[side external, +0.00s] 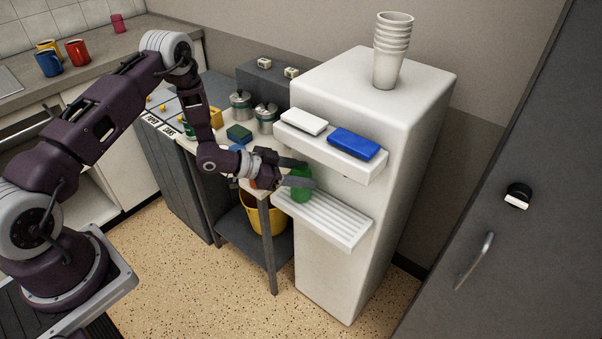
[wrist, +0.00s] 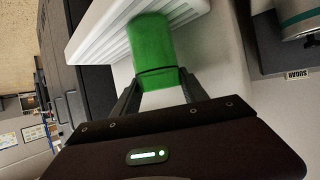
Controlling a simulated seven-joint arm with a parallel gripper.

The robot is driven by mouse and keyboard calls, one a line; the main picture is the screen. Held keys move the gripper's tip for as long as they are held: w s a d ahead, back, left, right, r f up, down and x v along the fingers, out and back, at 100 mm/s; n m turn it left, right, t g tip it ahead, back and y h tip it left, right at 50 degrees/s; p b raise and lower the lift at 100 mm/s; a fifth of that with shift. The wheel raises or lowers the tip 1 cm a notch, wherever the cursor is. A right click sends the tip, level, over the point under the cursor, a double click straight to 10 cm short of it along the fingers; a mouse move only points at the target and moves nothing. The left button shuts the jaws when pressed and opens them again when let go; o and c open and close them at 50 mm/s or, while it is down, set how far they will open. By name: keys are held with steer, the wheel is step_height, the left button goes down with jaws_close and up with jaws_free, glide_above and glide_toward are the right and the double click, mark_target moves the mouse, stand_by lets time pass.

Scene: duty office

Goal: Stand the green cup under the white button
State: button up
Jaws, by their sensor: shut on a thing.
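The green cup (side external: 301,190) is between the fingers of my gripper (side external: 302,173), at the left end of the slatted drip tray (side external: 342,227) on the white dispenser. The white button (side external: 304,121) is on the shelf above, on the left, with the blue button (side external: 354,143) to its right. The cup is below the white button's side. In the wrist view my gripper (wrist: 158,78) is shut on the green cup (wrist: 153,45), with the slatted tray (wrist: 97,35) beside it. I cannot tell whether the cup's base touches the tray.
A stack of white cups (side external: 392,50) stands on the dispenser (side external: 420,95). A small cart with pots (side external: 266,117) and a yellow bucket (side external: 262,215) is close on the left. Several mugs (side external: 77,52) stand on the far counter. The right part of the tray is clear.

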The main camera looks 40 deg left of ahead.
steer(key=shift+f, duration=0.15)
steer(key=o, duration=1.3)
steer(key=shift+o, duration=0.2)
